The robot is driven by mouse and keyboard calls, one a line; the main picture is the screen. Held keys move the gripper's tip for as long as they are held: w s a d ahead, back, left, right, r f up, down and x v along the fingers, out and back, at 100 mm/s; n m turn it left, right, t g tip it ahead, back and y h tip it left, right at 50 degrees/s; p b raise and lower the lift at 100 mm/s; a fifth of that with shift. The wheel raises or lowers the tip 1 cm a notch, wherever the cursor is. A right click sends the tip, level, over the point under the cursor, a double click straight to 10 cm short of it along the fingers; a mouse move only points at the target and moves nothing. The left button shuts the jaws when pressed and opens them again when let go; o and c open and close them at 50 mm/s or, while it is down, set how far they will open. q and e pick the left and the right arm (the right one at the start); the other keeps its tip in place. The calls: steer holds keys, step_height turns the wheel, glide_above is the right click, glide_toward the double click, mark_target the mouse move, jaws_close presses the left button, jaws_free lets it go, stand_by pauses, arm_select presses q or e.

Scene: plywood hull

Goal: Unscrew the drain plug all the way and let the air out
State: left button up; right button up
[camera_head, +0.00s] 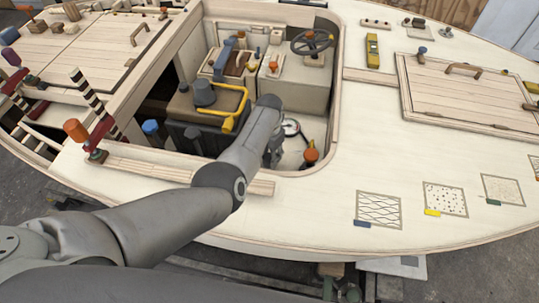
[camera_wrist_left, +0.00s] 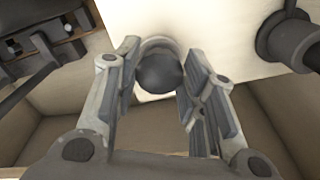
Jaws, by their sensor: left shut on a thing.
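My left arm reaches over the near edge of the hull into the open cockpit. My left gripper (camera_head: 273,150) is low inside it, mostly behind my own forearm. In the left wrist view the two fingers (camera_wrist_left: 160,70) stand on either side of a dark round knob (camera_wrist_left: 160,72), which looks like the drain plug, and are shut on it. A pale ring shows behind the knob, against a light wall. How far the plug is unscrewed cannot be told. My right gripper is not in view.
A round gauge (camera_head: 291,127) and an orange-topped knob (camera_head: 311,154) are right of my gripper. A black box with a yellow handle (camera_head: 229,124) stands to its left. The cockpit rim (camera_head: 335,100) encloses the space. A dark cylindrical fitting (camera_wrist_left: 290,40) is at upper right in the wrist view.

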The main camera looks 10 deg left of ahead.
arm_select(q)
steer(key=shift+s+d+f+n, duration=0.1)
steer(key=shift+s+f+n, duration=0.2)
steer(key=shift+n, duration=0.3)
steer(key=o, duration=1)
steer(key=shift+w, duration=0.2)
steer(key=shift+r, duration=0.1)
steer(key=shift+w+r, duration=0.1)
steer(key=shift+r, duration=0.05)
